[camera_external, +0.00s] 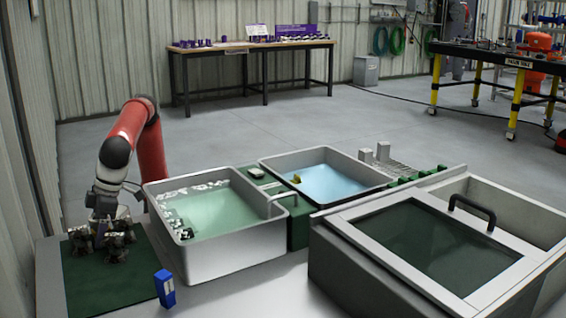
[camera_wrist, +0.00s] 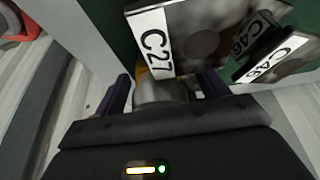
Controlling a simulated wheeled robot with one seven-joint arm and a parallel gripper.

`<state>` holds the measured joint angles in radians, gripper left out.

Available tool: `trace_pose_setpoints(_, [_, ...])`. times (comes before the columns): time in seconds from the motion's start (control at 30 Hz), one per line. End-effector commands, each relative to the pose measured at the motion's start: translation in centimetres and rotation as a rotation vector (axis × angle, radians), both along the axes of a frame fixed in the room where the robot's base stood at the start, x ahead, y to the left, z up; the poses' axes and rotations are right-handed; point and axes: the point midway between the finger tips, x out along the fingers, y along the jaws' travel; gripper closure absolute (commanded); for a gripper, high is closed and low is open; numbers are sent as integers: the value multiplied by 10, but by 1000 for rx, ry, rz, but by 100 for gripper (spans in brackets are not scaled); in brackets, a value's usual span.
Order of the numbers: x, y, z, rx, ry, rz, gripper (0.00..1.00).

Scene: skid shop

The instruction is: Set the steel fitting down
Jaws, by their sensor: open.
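My gripper (camera_external: 104,226) is low over the dark green mat (camera_external: 100,285) at the left, among several dark metal fittings standing there. In the wrist view my gripper (camera_wrist: 165,82) is open, with one dark finger on each side of a rounded steel fitting (camera_wrist: 160,93). A plate with a white label reading C27 (camera_wrist: 157,42) is just beyond that fitting. Whether the fingers touch the fitting, and its underside, cannot be seen. More labelled plates, one reading C46 (camera_wrist: 244,36), are to the right.
A blue block (camera_external: 164,288) stands at the mat's right edge. A steel basin of greenish liquid (camera_external: 222,272) is right of the mat, with a second basin of blue liquid (camera_external: 343,157) beyond. A large lidded box (camera_external: 350,275) stands at front right.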

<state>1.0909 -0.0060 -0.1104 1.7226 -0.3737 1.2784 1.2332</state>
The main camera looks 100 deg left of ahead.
Motion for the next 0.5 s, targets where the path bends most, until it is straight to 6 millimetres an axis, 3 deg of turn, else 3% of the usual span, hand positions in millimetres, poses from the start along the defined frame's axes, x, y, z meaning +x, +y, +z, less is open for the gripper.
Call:
trace_pose_setpoints(0.2, [0,0,0,-1,1,0,29])
trace_pose_setpoints(0.5, [0,0,0,-1,0,0,69])
